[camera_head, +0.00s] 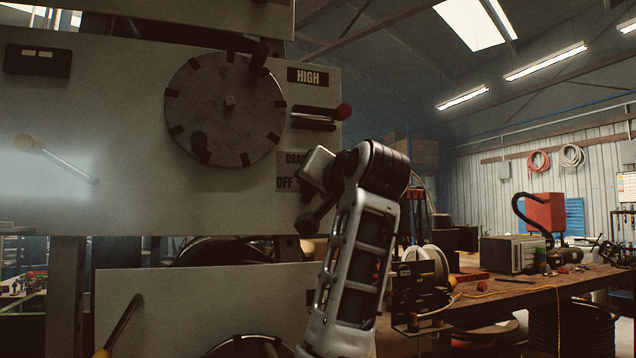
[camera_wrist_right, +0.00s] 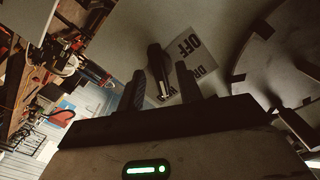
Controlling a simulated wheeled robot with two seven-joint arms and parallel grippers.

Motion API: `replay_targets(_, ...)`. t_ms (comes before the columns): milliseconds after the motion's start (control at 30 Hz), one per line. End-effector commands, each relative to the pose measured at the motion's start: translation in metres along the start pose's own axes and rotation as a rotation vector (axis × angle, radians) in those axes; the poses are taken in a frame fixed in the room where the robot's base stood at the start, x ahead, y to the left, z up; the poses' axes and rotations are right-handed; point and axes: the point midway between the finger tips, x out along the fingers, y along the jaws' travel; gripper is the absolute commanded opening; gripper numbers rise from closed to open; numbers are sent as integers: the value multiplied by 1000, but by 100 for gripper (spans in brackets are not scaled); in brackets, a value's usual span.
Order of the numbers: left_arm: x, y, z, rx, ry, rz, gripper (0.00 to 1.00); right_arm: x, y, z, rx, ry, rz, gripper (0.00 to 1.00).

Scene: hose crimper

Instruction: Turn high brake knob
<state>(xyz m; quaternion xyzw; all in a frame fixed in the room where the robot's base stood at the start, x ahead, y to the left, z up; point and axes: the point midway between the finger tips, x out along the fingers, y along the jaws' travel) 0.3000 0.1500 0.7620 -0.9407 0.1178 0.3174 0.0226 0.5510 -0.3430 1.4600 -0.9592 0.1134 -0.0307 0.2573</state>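A black knob (camera_wrist_right: 155,62) sticks out beside a pale label (camera_wrist_right: 190,62) reading OFF and DRAG in the right wrist view. My right gripper (camera_wrist_right: 161,74) is open, with one finger on each side of the knob; I cannot tell whether either finger touches it. In the head view the same DRAG/OFF label (camera_head: 289,172) is on the upper grey panel (camera_head: 90,195), below the HIGH label (camera_head: 308,77). My right gripper (camera_head: 312,190) is at this label's right edge and hides the knob there. My left gripper is not in view.
A big round notched disc (camera_head: 225,110) stands left of the labels. A red-tipped lever (camera_head: 322,115) sits just above my right gripper. A cluttered workbench (camera_head: 510,290) stands at right.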

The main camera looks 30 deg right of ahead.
Motion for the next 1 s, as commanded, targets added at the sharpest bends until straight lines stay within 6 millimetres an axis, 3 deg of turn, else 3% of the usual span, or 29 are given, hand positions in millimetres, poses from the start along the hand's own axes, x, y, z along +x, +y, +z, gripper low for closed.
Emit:
replay_targets(167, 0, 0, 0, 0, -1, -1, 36, 0, 0, 0, 0, 0, 1, 35)
replay_targets(300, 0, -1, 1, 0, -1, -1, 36, 0, 0, 0, 0, 0, 1, 0)
replay_targets(667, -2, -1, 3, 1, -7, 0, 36, 0, 0, 0, -31, -1, 2, 0)
replay_targets(1000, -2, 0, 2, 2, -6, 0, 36, 0, 1, 0, -239, -1, 3, 0)
